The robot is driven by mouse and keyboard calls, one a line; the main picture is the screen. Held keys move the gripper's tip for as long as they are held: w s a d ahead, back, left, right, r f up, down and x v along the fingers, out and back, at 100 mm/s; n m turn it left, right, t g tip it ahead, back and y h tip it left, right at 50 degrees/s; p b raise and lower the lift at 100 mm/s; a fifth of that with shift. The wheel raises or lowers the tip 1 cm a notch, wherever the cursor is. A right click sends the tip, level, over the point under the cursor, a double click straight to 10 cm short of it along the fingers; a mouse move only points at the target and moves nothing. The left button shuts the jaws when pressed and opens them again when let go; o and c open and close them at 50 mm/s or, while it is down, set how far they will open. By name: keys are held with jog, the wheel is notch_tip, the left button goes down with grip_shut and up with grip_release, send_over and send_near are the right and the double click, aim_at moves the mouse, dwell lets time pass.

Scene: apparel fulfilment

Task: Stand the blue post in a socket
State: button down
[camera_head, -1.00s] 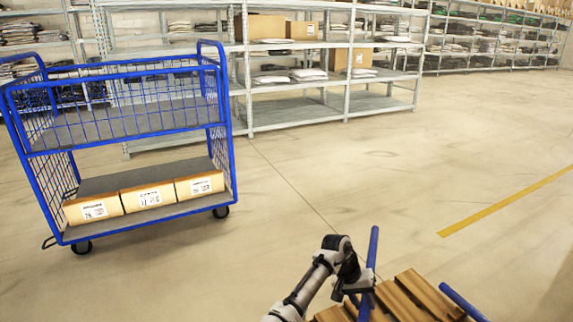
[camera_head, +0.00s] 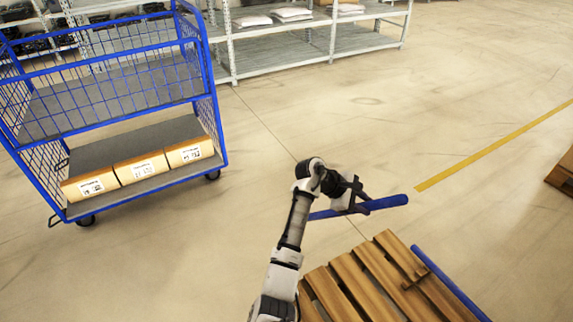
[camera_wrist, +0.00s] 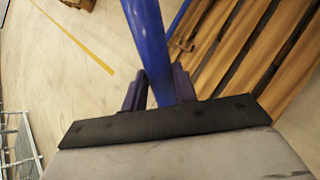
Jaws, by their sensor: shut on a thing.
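A blue post (camera_head: 385,203) is held in my gripper (camera_head: 359,200), lying close to level in the head view, with its longer visible end to the right. In the wrist view the post (camera_wrist: 148,45) passes between the two fingers of my gripper (camera_wrist: 159,88), which are shut on it. A second blue post (camera_head: 450,282) is at the right side of the wooden pallet (camera_head: 362,285) in the head view. It also shows in part in the wrist view (camera_wrist: 180,16). I cannot make out any socket clearly.
A blue wire cart (camera_head: 222,130) with several cartons (camera_head: 140,169) on its lower shelf stands at the left. Grey shelving (camera_head: 330,45) is at the back. Another wooden pallet (camera_head: 562,172) shows at the right edge. The floor between is clear.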

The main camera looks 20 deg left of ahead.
jog(key=s+a+r+n+t+y+p, duration=0.2)
jog(key=s+a+r+n+t+p, duration=0.55)
jog(key=a+p, duration=0.2)
jog(key=s+a+r+n+t+y+p, duration=0.2)
jog(key=s+a+r+n+t+p, duration=0.45)
jog(key=a+n+p, duration=0.35)
notch_tip(320, 180, down, 16)
jog(key=m+b, duration=0.1)
jog(key=b, duration=1.1)
jog(key=shift+w+d, duration=0.15)
